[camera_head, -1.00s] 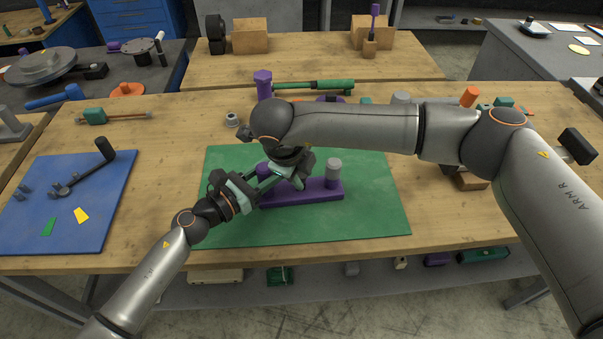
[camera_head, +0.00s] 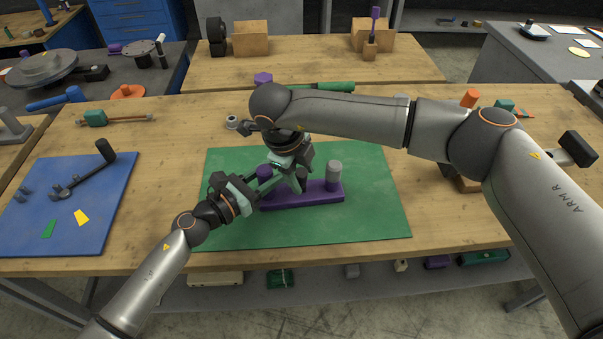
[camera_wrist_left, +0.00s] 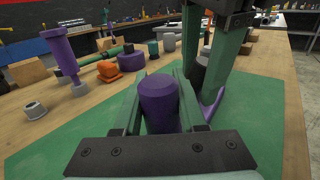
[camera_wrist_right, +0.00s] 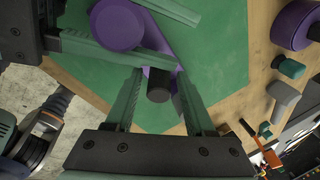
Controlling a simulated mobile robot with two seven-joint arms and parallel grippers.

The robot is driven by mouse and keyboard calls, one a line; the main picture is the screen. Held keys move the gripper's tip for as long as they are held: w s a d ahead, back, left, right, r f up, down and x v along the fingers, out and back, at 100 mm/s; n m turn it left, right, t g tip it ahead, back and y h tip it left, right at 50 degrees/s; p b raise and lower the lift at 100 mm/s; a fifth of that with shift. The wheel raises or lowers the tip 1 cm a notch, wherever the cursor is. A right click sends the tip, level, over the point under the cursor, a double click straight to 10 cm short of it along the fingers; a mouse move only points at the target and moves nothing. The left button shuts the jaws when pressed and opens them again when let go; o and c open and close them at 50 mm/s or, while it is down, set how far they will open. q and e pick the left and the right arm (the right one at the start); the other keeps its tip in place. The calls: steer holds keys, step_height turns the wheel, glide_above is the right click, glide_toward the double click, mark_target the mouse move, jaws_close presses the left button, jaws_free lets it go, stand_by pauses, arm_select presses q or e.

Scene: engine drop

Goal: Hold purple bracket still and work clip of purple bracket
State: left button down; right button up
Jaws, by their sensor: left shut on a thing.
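The purple bracket (camera_head: 325,193) lies on the green mat (camera_head: 375,220). It is a flat bar with a purple post (camera_head: 264,171) at its left end, a grey cylinder (camera_head: 335,172) at its right end and a short dark stub (camera_wrist_right: 158,88), perhaps the clip, between them. My left gripper (camera_head: 262,186) is shut on the purple post, which fills the gap between its fingers in the left wrist view (camera_wrist_left: 160,100). My right gripper (camera_head: 299,184) points down over the middle of the bar. In the right wrist view its fingers (camera_wrist_right: 160,80) stand apart, with the stub between them.
A blue mat (camera_head: 80,200) with a black handled tool lies at the left. Behind the green mat stand a tall purple-topped part (camera_head: 263,78) and a green cylinder tool (camera_head: 335,87). The green mat's front and right are clear.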

steer(key=shift+o, duration=0.3)
steer(key=shift+r, duration=0.1)
steer(key=v, duration=1.2)
arm_select(q)
steer(key=shift+c, duration=2)
jaws_free()
